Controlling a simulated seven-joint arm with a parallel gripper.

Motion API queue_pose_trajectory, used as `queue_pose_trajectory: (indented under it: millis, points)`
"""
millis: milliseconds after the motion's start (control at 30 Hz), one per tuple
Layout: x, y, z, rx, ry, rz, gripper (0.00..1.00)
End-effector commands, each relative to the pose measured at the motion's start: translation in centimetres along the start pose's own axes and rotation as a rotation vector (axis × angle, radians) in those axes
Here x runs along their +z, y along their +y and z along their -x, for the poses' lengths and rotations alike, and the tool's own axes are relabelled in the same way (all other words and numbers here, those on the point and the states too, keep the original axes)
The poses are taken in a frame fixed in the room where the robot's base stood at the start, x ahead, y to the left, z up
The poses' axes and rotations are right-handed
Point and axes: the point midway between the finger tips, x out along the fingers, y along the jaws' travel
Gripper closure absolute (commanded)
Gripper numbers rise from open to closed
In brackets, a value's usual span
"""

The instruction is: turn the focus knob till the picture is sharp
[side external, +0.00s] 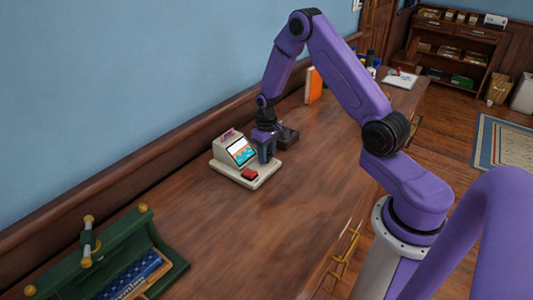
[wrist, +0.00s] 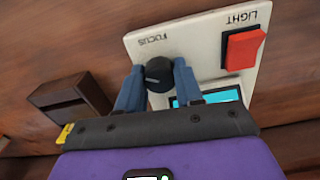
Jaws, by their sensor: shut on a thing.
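The cream viewer device (side external: 225,148) stands on the wooden desk, with a tilted screen (side external: 241,151) showing a coloured picture; I cannot tell how sharp it is. In the wrist view its panel (wrist: 200,42) carries the labels FOCUS and LIGHT. The round black focus knob (wrist: 158,73) sits under the FOCUS label, between the two blue fingers of my gripper (wrist: 157,76), which are shut on it. A red light switch (wrist: 243,48) is beside it, also seen in the side view (side external: 249,174). Only a cyan strip of the screen (wrist: 215,96) shows past the fingers.
A dark box (side external: 287,137) stands close beside the device; it also shows in the wrist view (wrist: 70,102). An orange book (side external: 313,85) stands farther back. A green press-like stand (side external: 110,262) is at the near left. The desk (side external: 250,235) in front is clear.

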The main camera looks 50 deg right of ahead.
Motion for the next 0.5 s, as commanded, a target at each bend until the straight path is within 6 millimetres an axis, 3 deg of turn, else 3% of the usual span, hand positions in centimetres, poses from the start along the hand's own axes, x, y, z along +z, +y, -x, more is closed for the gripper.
queue_pose_trajectory:
  millis: [500]
  points:
    - [-0.02,-0.01,0.08,0.000,0.000,-0.050,0.95]
